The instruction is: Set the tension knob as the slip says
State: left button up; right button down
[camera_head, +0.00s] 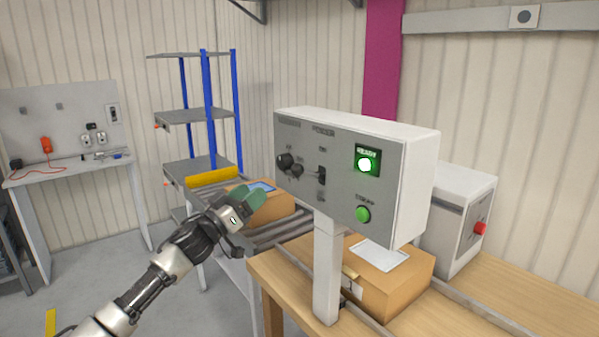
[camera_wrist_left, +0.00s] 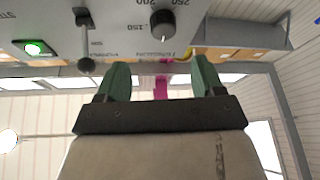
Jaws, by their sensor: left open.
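A black round knob (camera_head: 284,161) sits at the left of the grey front panel of a white control box (camera_head: 420,185). In the left wrist view the knob (camera_wrist_left: 162,24) shows upside down beside scale numbers 150, 200 and 250; I cannot tell its exact setting. My left gripper (camera_head: 248,203) is open, below and left of the panel. In its wrist view the green fingers (camera_wrist_left: 161,70) are apart, with nothing between them, and the knob lies beyond them. No slip with readable writing shows. My right gripper is not in view.
A lever with a ball end (camera_wrist_left: 86,66) sticks out beside the knob. A lit green READY lamp (camera_head: 365,163) and a green button (camera_head: 363,214) are on the panel's right. A cardboard box (camera_head: 400,290) with a pale sheet (camera_head: 380,254) lies behind the post (camera_head: 327,270).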

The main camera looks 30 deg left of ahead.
aim_at(281, 166)
pick_arm(q)
jog(key=p+x, duration=0.1)
jog(key=x, duration=0.2)
jog(key=p+x, duration=0.1)
jog(key=x, duration=0.2)
jog(key=p+x, duration=0.1)
jog(key=x, duration=0.2)
jog(key=shift+w+a+r+p, duration=0.25)
jog(key=shift+r+p, duration=0.05)
jog(key=shift+p, duration=0.05)
jog(key=shift+w+d, duration=0.1)
jog(key=shift+w, duration=0.55)
jog(key=shift+r, duration=0.1)
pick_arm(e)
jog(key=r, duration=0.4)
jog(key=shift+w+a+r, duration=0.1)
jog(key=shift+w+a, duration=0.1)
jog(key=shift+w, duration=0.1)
pick_arm(q)
jog(key=shift+c, duration=0.3)
jog(key=c, duration=0.9)
jog(key=shift+o, duration=0.2)
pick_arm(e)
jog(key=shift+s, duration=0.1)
pick_arm(q)
jog(key=shift+m, duration=0.3)
